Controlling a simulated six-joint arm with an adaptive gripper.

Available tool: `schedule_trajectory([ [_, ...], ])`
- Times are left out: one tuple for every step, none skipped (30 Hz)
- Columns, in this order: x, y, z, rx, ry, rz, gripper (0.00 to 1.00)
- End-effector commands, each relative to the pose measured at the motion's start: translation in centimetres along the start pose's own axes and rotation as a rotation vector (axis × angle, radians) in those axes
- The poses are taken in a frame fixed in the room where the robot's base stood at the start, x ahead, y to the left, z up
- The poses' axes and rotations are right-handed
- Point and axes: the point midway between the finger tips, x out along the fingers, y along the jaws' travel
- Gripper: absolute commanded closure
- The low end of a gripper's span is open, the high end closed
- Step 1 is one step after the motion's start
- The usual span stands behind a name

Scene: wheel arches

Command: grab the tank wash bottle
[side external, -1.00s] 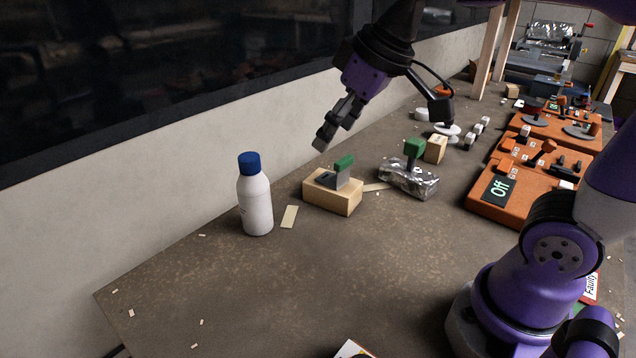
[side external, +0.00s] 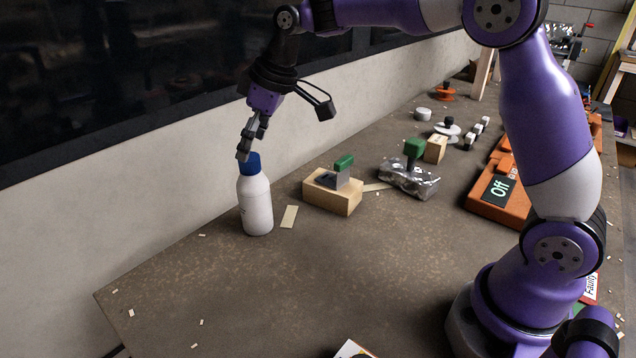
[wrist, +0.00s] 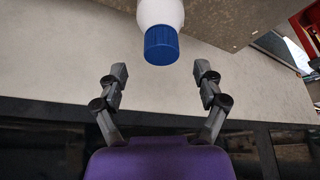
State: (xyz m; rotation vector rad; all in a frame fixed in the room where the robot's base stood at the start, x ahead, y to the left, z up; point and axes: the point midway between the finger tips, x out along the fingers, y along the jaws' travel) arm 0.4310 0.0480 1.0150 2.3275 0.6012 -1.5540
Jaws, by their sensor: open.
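The tank wash bottle (side external: 256,207) is white with a blue cap and stands upright near the table's wall-side edge. In the wrist view its blue cap (wrist: 161,45) shows at the top centre, beyond the fingertips and between their lines. My gripper (side external: 246,152) is at the height of the cap, close beside or above it in the side view; I cannot tell whether it touches. In the wrist view my gripper (wrist: 160,72) is open with nothing between its fingers. The bottle's lower part is cut off in the wrist view.
A wooden block with a green-topped grey piece (side external: 333,190) stands right of the bottle, with a thin pale strip (side external: 289,216) between. A foil-wrapped item (side external: 409,178) and an orange panel (side external: 490,195) reading "Off" lie farther right. The front table area (side external: 230,290) is mostly clear.

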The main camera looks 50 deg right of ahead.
Motion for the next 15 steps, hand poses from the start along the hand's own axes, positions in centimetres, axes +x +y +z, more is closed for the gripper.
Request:
schedule_trajectory([
  [0.9, -0.2, 0.3, 0.002, -0.006, -0.003, 0.2],
  [1.4, -0.2, 0.4, 0.002, -0.004, -0.003, 0.2],
  [2.1, -0.3, 0.5, 0.001, -0.005, -0.002, 0.2],
  [2.6, -0.3, 0.5, 0.001, -0.005, -0.002, 0.2],
  [3.0, -0.2, 0.5, 0.001, -0.005, -0.002, 0.2],
  [3.5, -0.3, 0.5, 0.001, -0.003, -0.002, 0.2],
  [3.7, -0.3, 0.5, 0.001, -0.003, -0.002, 0.2],
  [3.9, -0.3, 0.5, 0.001, -0.003, -0.002, 0.2],
  [4.1, -0.2, 0.5, 0.001, -0.003, -0.001, 0.2],
  [4.1, -0.2, 0.5, 0.001, -0.002, -0.001, 0.2],
  [4.1, -0.2, 0.4, 0.001, -0.001, 0.0, 0.2],
  [4.1, -0.2, 0.4, 0.001, -0.001, 0.0, 0.2],
  [4.1, -0.2, 0.4, 0.001, -0.001, 0.0, 0.2],
  [4.1, -0.2, 0.4, 0.001, -0.001, 0.0, 0.2],
  [4.1, -0.2, 0.4, 0.001, -0.001, 0.0, 0.2],
])
